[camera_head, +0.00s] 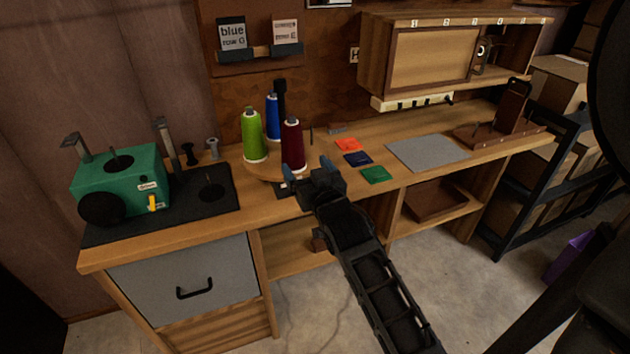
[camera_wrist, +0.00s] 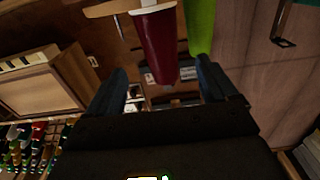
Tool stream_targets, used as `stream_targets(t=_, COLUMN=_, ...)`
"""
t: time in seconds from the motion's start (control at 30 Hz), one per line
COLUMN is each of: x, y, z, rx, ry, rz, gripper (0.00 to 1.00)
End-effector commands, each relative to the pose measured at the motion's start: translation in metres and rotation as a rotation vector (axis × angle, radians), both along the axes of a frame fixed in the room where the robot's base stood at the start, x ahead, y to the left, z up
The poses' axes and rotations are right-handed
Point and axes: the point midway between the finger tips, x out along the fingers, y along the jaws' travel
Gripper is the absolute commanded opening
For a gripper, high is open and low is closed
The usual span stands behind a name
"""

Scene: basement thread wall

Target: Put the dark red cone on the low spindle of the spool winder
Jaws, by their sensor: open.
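The dark red cone (camera_head: 292,146) stands upright on a round wooden stand (camera_head: 262,170), beside a green cone (camera_head: 254,137) and a blue cone (camera_head: 273,117). My gripper (camera_head: 307,169) is open and empty just in front of it, its left finger overlapping the cone's base. In the wrist view the picture is turned over; the dark red cone (camera_wrist: 158,46) lies ahead, its narrow end between the finger lines. I cannot tell whether the fingers touch it. The spool winder (camera_head: 118,182) is a green box on a black base at the left; its low spindle (camera_head: 211,186) is bare.
Posts and small bobbins (camera_head: 189,153) stand behind the winder's base. Orange, blue and green squares (camera_head: 358,158) and a grey mat (camera_head: 427,152) lie to the right. A wooden cabinet (camera_head: 430,57) hangs above. The bench front by the winder is clear.

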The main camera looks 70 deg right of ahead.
Motion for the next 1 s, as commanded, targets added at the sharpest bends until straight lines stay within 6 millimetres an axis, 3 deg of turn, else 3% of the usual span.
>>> stream_targets(t=0.17, x=-0.001, y=0.003, z=0.000, rx=0.000, ry=0.000, rz=0.003, gripper=0.86)
stream_targets(t=0.27, x=0.000, y=0.021, z=-0.006, rx=0.011, ry=0.004, rz=0.028, gripper=0.86)
stream_targets(t=0.37, x=-0.001, y=0.063, z=-0.017, rx=0.032, ry=0.013, rz=0.091, gripper=0.86)
stream_targets(t=0.47, x=-0.011, y=0.121, z=-0.028, rx=0.057, ry=0.032, rz=0.182, gripper=0.86)
stream_targets(t=0.6, x=-0.039, y=0.199, z=-0.035, rx=0.090, ry=0.064, rz=0.319, gripper=0.86)
stream_targets(t=0.7, x=-0.067, y=0.244, z=-0.033, rx=0.106, ry=0.091, rz=0.414, gripper=0.86)
stream_targets(t=0.83, x=-0.107, y=0.291, z=-0.024, rx=0.121, ry=0.131, rz=0.538, gripper=0.86)
stream_targets(t=1.0, x=-0.161, y=0.329, z=-0.003, rx=0.127, ry=0.189, rz=0.694, gripper=0.86)
